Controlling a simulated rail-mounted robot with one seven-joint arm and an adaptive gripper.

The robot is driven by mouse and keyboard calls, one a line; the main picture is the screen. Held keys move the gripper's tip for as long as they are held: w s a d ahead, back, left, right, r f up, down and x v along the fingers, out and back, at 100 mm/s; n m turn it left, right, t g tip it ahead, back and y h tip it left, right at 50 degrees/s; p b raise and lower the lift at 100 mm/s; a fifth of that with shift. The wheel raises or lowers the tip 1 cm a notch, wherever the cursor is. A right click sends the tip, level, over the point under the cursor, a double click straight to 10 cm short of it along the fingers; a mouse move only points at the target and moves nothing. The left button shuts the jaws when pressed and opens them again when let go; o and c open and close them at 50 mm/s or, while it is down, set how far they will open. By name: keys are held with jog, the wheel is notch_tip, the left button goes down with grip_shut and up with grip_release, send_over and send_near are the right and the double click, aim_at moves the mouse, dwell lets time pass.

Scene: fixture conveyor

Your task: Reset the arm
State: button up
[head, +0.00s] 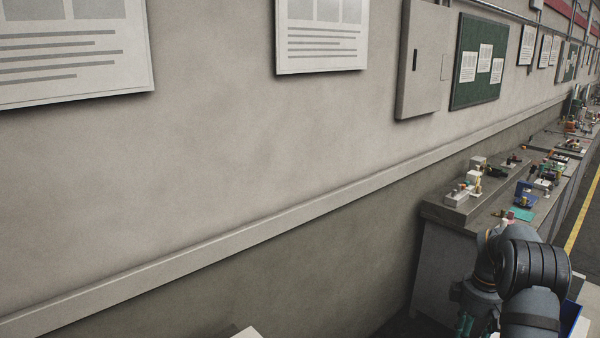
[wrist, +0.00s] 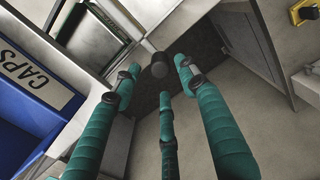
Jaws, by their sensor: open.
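My gripper (wrist: 160,78) shows in the wrist view with three green ribbed fingers. The fingers are spread apart and nothing is held between them. They point down past furniture toward the floor. In the head view my arm is at the lower right, and the green fingers (head: 465,322) show only in part below the wrist. Most of the gripper is hidden there by my arm links and the frame's bottom edge.
A blue bin (wrist: 25,120) labelled CAPS is at left in the wrist view. A grey cabinet (wrist: 255,45) stands at upper right. In the head view a long workbench (head: 462,212) with small parts runs along the wall (head: 210,130). A wall box (head: 425,65) hangs above.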

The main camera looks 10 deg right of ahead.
notch_tip(320, 180, down, 11)
jog(key=b, duration=0.3)
jog(key=shift+f, duration=0.1)
notch_tip(320, 180, up, 18)
jog(key=p, duration=0.3)
notch_tip(320, 180, down, 23)
jog(key=b, duration=0.6)
notch_tip(320, 180, up, 10)
jog(key=shift+r+b, duration=0.1)
jog(key=shift+b, duration=0.5)
jog(key=shift+r, duration=0.35)
jog(key=shift+s, duration=0.1)
